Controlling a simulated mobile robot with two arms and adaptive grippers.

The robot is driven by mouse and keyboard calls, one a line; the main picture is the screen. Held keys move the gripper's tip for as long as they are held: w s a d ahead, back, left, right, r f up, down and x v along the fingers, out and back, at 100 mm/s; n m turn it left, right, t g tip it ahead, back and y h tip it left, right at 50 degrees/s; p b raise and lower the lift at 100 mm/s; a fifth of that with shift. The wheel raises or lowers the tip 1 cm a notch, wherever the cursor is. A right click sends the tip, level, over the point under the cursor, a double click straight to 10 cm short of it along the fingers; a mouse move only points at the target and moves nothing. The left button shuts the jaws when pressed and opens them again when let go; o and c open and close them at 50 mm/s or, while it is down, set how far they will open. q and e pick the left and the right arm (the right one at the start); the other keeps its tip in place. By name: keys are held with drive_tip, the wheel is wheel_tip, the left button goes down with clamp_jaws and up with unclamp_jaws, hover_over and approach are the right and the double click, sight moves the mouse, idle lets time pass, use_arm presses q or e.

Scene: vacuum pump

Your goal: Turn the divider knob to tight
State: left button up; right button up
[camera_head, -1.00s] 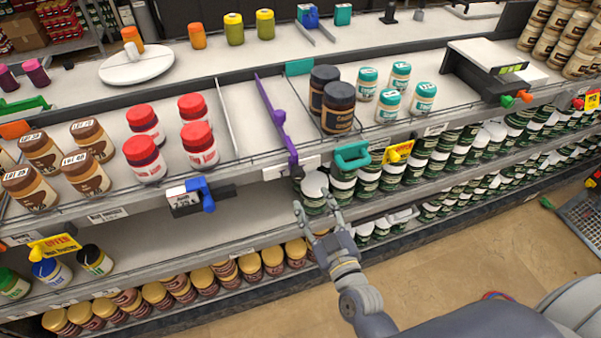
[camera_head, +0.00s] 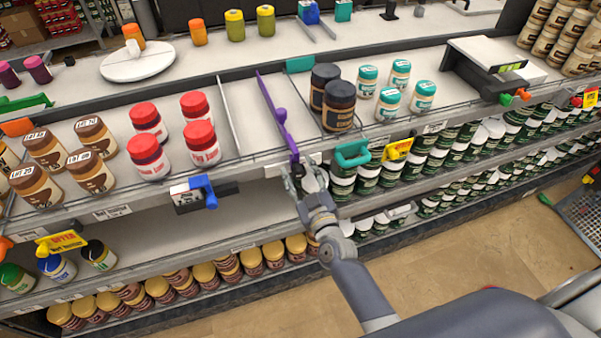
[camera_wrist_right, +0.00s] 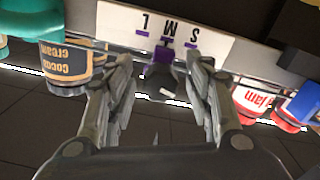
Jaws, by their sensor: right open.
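A long purple divider (camera_head: 281,116) runs front to back on the upper shelf, between the red-lidded jars and the dark jars. My right gripper (camera_head: 307,178) is open at the shelf edge, just below the divider's front end. In the right wrist view its fingers (camera_wrist_right: 160,85) stand on both sides of the knob, with gaps visible. I cannot tell the knob's exact setting. My left gripper is out of view.
A teal handle-like clip (camera_head: 352,155) and yellow tag (camera_head: 397,150) sit right of the gripper on the shelf edge. A blue clip (camera_head: 203,190) is on the left. Dark-green jars (camera_head: 368,178) stand close below. The divider's left lane is bare.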

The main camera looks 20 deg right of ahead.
drive_tip(key=shift+c, duration=1.4)
drive_tip(key=c, duration=0.8)
